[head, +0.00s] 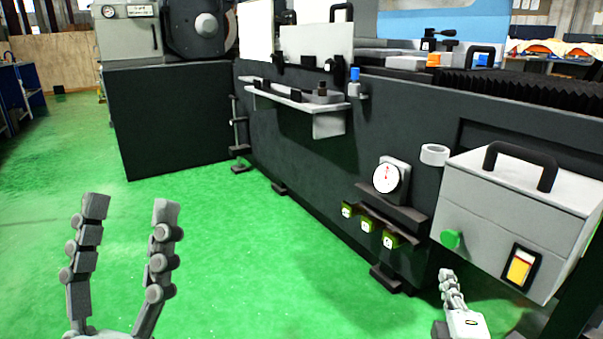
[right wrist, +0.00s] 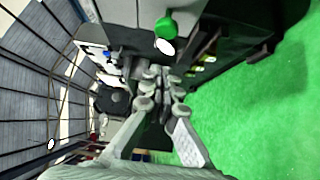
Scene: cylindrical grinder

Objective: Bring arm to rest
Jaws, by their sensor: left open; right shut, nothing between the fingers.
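My left gripper (head: 130,212) is at the lower left of the head view, fingers pointing up and spread wide apart. It is empty, with green floor behind it. My right gripper (head: 447,272) is at the lower right of the head view, below the grey control box (head: 520,215) of the grinder. Its fingers are together, and the right wrist view (right wrist: 160,72) shows them closed with nothing held. The green button (head: 450,239) on the box is just above the right fingertips in the head view; a gap to it cannot be judged there.
The dark grinder body (head: 300,150) runs from the back left to the right. A round dial (head: 387,178) and small green-yellow parts (head: 367,223) sit on its front. A shelf (head: 297,102) juts out further back. Green floor (head: 225,260) is free at the left and middle.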

